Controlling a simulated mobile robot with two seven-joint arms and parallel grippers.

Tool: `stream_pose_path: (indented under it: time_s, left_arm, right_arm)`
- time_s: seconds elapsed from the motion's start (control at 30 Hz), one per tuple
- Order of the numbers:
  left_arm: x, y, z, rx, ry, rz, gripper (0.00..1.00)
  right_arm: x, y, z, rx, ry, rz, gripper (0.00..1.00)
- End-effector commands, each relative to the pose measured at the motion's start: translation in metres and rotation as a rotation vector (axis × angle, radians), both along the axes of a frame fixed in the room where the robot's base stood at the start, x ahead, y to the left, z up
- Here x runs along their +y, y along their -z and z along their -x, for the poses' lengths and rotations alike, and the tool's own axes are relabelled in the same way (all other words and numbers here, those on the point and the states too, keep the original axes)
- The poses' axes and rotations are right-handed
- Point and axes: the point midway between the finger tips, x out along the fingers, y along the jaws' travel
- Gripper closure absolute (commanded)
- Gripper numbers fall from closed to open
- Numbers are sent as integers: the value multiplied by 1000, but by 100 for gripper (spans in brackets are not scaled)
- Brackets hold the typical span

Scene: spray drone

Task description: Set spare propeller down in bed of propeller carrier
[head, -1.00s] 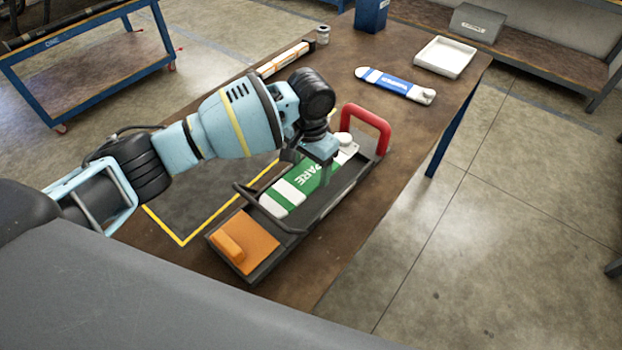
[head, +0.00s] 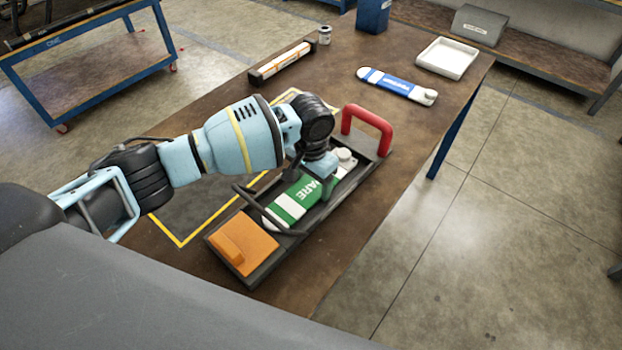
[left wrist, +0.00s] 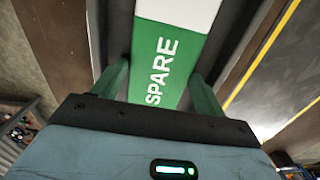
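The spare propeller (head: 303,192), green and white with "SPARE" lettering, lies along the dark, tray-like propeller carrier (head: 330,213), between its long walls. My left gripper (head: 323,178) reaches down over its middle. Whether the propeller's underside rests fully on the bed is hidden. The carrier has a red handle (head: 370,128) at its far end and an orange block (head: 242,243) at its near end. My right gripper is not in view.
A blue and white propeller (head: 397,84) and a white tray (head: 447,57) lie farther back on the brown table (head: 345,70). A long dark holder (head: 282,62) and a small can (head: 324,35) stand at the back left. A yellow-outlined area (head: 180,243) borders the carrier's left side.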

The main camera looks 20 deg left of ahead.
Motion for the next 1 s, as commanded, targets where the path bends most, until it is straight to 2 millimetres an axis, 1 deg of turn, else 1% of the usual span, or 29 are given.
stream_pose_path:
  time_s: [0.03, 0.1, 0.13, 0.37, 0.47, 0.57, 0.67, 0.9, 1.0]
  left_arm:
    - [0, -1, 0, -1, 0, 0, 21]
    - [0, -1, 0, 0, 0, 0, 11]
    - [0, -1, 0, 0, 0, 0, 11]
    - [0, -1, 0, 0, 0, 0, 11]
    - [0, -4, 0, -1, 1, 0, 11]
    - [-1, -15, -1, -2, 1, 2, 11]
    - [-1, -33, -1, -6, 1, 2, 11]
    - [-1, -81, -1, -6, 0, 2, 11]
    - [-1, -98, 0, -3, 1, 2, 11]
  right_arm:
    - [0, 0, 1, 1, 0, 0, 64]
    - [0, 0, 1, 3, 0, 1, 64]
    - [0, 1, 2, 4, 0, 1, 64]
    - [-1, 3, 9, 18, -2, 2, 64]
    - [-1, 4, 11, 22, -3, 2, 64]
    - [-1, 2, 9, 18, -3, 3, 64]
    - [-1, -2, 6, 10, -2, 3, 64]
    - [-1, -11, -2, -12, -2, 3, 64]
    - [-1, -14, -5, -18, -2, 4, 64]
